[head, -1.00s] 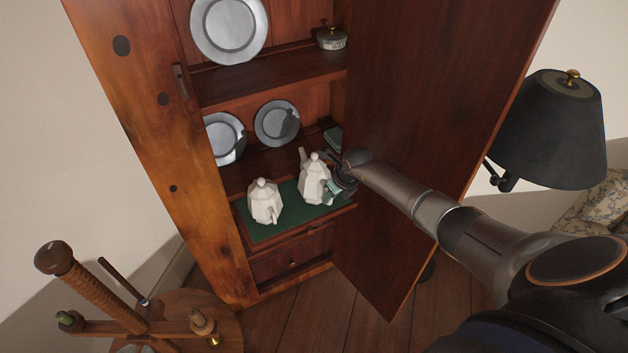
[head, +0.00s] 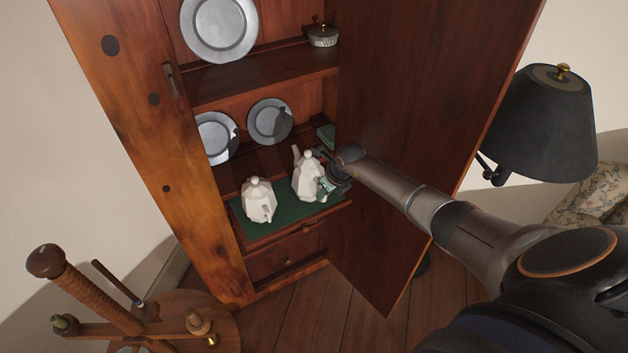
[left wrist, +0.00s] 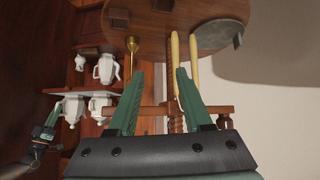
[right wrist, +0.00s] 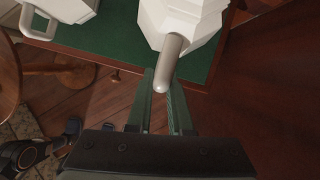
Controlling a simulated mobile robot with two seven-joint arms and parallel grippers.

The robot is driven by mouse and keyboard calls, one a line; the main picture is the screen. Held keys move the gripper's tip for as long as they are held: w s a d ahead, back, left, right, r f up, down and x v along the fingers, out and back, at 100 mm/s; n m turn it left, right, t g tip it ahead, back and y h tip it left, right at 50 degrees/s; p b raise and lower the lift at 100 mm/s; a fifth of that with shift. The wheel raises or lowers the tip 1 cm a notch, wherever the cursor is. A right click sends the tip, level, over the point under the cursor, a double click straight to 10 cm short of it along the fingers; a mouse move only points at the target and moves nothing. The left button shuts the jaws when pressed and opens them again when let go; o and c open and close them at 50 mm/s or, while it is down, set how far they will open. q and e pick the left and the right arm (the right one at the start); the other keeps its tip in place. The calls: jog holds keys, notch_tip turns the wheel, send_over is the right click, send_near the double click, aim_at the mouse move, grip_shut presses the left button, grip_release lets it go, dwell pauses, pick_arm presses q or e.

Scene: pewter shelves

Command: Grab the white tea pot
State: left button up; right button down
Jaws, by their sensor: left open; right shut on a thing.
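Two faceted white tea pots with lids stand on a green mat (head: 285,215) on a cabinet shelf. My right gripper (head: 326,187) is at the right-hand white tea pot (head: 306,180), on its right side. In the right wrist view that tea pot (right wrist: 200,30) is at the top, with a beige rod-like part reaching to my right fingertips (right wrist: 162,95). The fingers are shut on this part. The left-hand white tea pot (head: 259,203) stands apart. My left gripper (left wrist: 155,95) is open and empty in the left wrist view, and out of the head view.
The open cabinet door (head: 420,130) stands close to my right arm. Grey plates (head: 270,121) lean at the back of the shelves. A small lidded pot (head: 322,36) sits on the upper shelf. A spinning wheel (head: 130,310) stands front left, a black lamp (head: 545,125) at right.

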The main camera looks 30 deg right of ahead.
jog(key=shift+w+r, duration=0.1)
jog(key=shift+r, duration=0.15)
